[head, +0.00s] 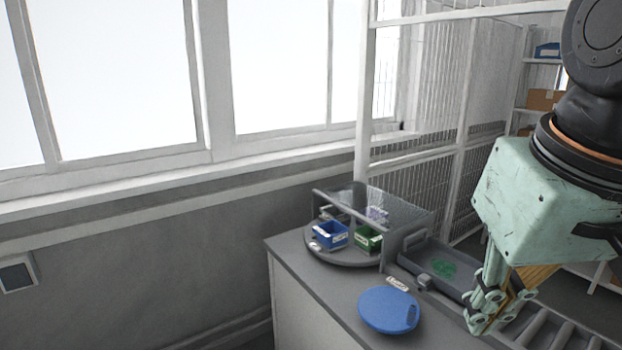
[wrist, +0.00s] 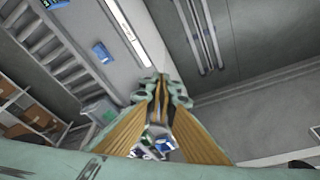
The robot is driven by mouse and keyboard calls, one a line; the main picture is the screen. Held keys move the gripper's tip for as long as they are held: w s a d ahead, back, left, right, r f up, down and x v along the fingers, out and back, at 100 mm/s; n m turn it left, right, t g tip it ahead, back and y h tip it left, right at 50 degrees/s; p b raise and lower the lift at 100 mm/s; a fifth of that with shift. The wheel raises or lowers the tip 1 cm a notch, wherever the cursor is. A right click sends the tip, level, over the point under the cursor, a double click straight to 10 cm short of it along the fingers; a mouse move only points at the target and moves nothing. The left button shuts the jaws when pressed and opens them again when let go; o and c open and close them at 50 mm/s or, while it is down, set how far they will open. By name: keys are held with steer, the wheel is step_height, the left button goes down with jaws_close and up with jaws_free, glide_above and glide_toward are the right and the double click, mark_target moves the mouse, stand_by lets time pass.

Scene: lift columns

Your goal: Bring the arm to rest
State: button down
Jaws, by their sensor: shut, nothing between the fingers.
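My gripper (head: 487,308) hangs at the lower right of the head view, a pale green body with jointed fingers. The fingers are shut with nothing between them. In the wrist view the closed fingers (wrist: 162,88) point to the middle of the picture. In the head view the fingers appear in front of the right part of the counter, beside the grey tray; I cannot tell their height above it.
A grey counter (head: 322,300) carries a blue round lid (head: 388,310), a grey tray (head: 440,266) with a green mark, and a round stand with a blue bin (head: 331,235) and a green bin (head: 368,239) behind a clear guard. A mesh fence (head: 415,130) and shelves (head: 540,80) stand behind.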

steer(key=s+f, duration=0.3)
steer(key=s, duration=0.4)
steer(key=shift+a+b, duration=0.35)
steer(key=shift+b, duration=0.1)
